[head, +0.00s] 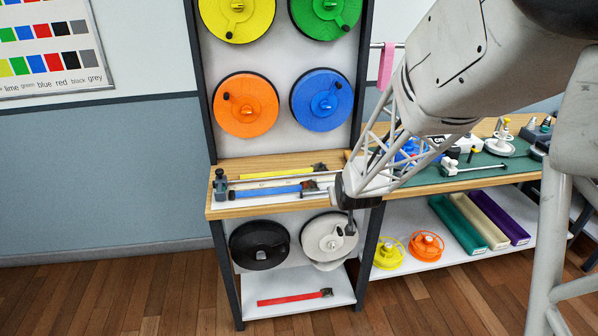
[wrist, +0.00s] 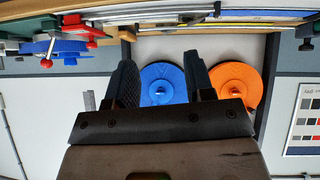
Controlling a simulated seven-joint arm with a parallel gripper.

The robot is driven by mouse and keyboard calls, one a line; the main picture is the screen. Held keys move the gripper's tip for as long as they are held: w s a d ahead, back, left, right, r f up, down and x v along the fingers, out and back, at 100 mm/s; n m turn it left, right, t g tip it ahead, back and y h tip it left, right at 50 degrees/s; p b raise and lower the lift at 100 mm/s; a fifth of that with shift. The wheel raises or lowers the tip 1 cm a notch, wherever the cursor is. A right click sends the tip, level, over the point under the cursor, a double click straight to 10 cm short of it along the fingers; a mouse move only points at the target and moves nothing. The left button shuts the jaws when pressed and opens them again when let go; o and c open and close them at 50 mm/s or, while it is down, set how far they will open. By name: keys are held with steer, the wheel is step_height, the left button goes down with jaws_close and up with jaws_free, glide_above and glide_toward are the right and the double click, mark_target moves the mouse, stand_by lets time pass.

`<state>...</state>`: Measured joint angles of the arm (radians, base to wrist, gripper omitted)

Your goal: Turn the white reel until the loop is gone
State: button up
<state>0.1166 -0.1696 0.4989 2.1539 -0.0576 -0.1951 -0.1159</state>
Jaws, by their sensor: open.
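The white reel (head: 324,234) is mounted on the lower panel below the wooden shelf, right of the black reel. A pale strip (head: 328,266) shows below its lower edge; I cannot tell clearly whether it is the loop. The white reel is not seen there.
The black reel (head: 260,245) is left of the white one. Orange (head: 246,104) and blue (head: 322,99) reels hang above the wooden shelf (head: 270,168). A red strap (head: 294,298) lies on the bottom shelf. A workbench (head: 480,175) with tools stands to the right.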

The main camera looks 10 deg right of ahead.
steer(key=w+d+f+t, duration=0.2)
steer(key=w+f, duration=0.3)
steer(key=f, duration=0.2)
steer(key=n+t+y, duration=0.1)
steer(key=n+t, duration=0.1)
steer(key=t, duration=0.4)
glide_toward(341, 235)
steer(key=shift+w+f, duration=0.2)
steer(key=shift+w, duration=1.7)
steer(key=shift+w, duration=0.1)
steer(key=shift+w, duration=3.85)
jaws_close()
